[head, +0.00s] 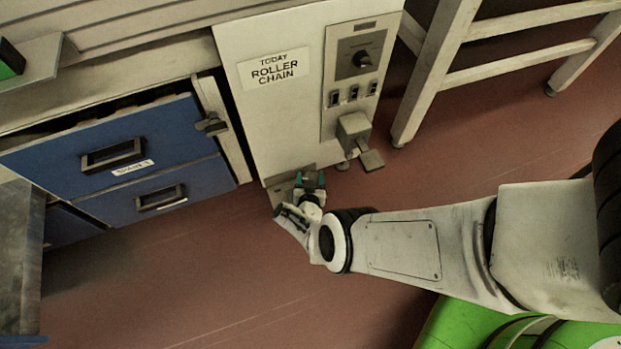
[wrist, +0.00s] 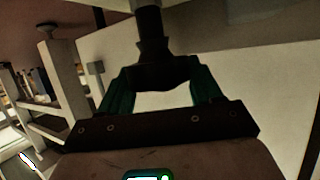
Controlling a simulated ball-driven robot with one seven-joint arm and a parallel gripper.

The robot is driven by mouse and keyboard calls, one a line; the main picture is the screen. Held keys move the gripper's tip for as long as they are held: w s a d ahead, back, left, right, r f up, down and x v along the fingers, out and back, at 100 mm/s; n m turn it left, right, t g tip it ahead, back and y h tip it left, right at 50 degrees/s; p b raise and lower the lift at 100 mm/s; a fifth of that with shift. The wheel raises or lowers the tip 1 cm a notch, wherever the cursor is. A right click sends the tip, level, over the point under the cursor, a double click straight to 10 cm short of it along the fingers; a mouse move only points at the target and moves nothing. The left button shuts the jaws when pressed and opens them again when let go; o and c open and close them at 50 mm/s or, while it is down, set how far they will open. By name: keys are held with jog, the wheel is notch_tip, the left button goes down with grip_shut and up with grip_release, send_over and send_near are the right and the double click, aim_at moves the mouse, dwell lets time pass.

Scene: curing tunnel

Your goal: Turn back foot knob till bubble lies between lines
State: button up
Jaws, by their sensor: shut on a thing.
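The control cabinet (head: 285,110) stands at the middle of the head view, with a "Today roller chain" label on its front. My gripper (head: 310,182) is at its lower left corner, close to the floor. In the wrist view, its two teal fingers close around a dark foot knob (wrist: 152,74) on a dark stem (wrist: 148,25) under the cabinet. The knob is hidden in the head view. Another foot (head: 343,166) shows under the front edge. I cannot make out a bubble or its lines in either view.
A grey bracket (head: 356,138) juts from the control panel (head: 352,80). Blue drawers (head: 120,145) stand to the left. A pale wooden frame (head: 430,70) with legs stands to the right. The red-brown floor (head: 190,270) in front is open.

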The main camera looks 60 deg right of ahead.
jog(key=shift+m+g+h, duration=0.4)
jog(key=shift+m+g, duration=0.3)
jog(key=o, duration=1)
jog(key=shift+c, duration=0.2)
jog(key=shift+r, duration=0.1)
jog(key=shift+s+a+r, duration=0.15)
jog(key=shift+a+r, duration=0.05)
jog(key=shift+a, duration=0.15)
jog(key=p+v, duration=0.5)
jog(key=v, duration=0.4)
jog(key=shift+s+a, duration=0.2)
jog(key=shift+a, duration=0.15)
